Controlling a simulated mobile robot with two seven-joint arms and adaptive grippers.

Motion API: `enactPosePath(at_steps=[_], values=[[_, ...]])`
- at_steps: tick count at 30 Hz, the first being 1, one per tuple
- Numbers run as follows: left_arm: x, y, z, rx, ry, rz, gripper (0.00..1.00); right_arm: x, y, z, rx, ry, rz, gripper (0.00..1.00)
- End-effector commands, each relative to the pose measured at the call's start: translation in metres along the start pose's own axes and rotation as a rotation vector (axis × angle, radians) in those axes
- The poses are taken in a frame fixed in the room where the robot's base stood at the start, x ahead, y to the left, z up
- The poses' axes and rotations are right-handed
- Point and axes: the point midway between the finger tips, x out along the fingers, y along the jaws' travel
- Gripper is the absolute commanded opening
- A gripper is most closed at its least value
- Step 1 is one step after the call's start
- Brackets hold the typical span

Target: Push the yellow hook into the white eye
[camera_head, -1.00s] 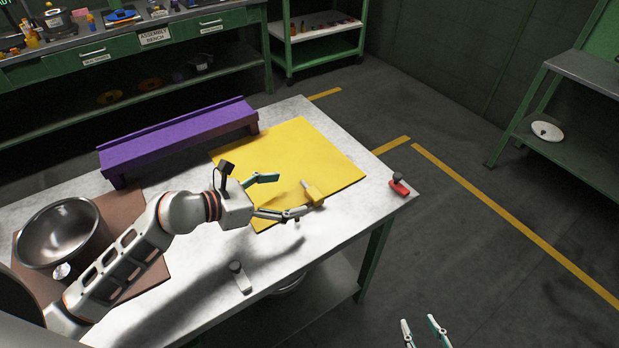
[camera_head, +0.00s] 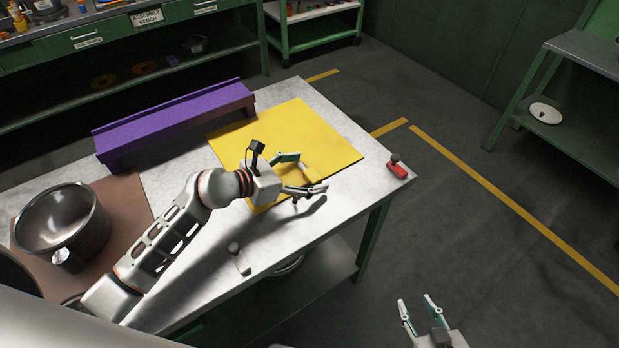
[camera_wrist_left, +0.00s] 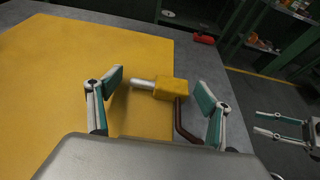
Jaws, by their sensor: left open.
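The yellow hook (camera_wrist_left: 171,88) lies at the edge of the yellow mat in the left wrist view. It has a yellow block, a silver pin pointing left and a dark bent rod pointing down in the picture. In the head view its block (camera_head: 310,173) is partly hidden by my left gripper (camera_head: 308,173). My left gripper (camera_wrist_left: 158,82) is open, with its fingers on either side of the hook. A small whitish piece with a grey knob (camera_head: 240,260), perhaps the white eye, lies near the table's front edge. My right gripper (camera_head: 415,301) is open and empty, beyond the table.
A purple rack (camera_head: 170,118) stands at the back. A steel pot (camera_head: 62,222) sits on a brown mat (camera_head: 125,205) at left. A red piece with a dark knob (camera_head: 397,168) lies at the right corner. The yellow mat (camera_head: 290,125) is mostly clear.

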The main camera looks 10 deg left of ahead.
Motion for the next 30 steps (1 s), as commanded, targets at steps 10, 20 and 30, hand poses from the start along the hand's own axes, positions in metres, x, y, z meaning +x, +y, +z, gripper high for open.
enactPosePath(at_steps=[10,20,30], values=[[-0.001,0.0,0.0,0.0,-0.001,0.0,0.36,0.001,-0.001,0.003,0.0,-0.005,-0.001,0.37],[-0.003,0.0,0.007,0.001,-0.002,0.0,0.36,0.0,-0.001,0.003,0.0,-0.007,-0.001,0.37],[-0.023,0.001,0.056,0.005,-0.005,0.001,0.36,-0.006,0.002,-0.01,-0.001,0.0,0.0,0.37]])
